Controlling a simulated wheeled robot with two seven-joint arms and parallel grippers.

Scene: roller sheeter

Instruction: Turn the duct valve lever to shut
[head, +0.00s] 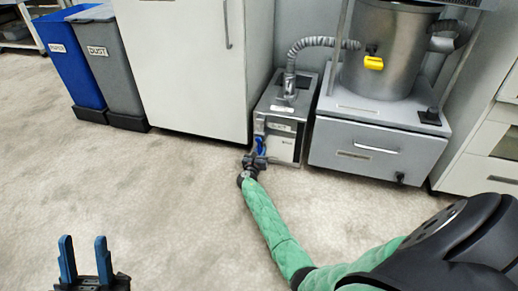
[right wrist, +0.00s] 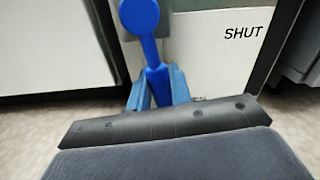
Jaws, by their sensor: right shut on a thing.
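The duct valve lever (right wrist: 140,17) is blue, with a round hub at the top and a handle hanging down, tilted slightly right at its lower end. My right gripper (right wrist: 158,85) is shut on the lower end of the handle, a blue finger on each side. In the head view the right gripper (head: 260,152) reaches the front left of a grey metal box (head: 285,112). A SHUT label (right wrist: 243,33) is right of the lever. Another label below, behind the right finger, is mostly hidden. My left gripper (head: 84,243) is open and empty above the floor.
A white cabinet (head: 190,70) stands close left of the box. Paper (head: 68,60) and dust (head: 112,65) bins are far left. The floor in front is clear.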

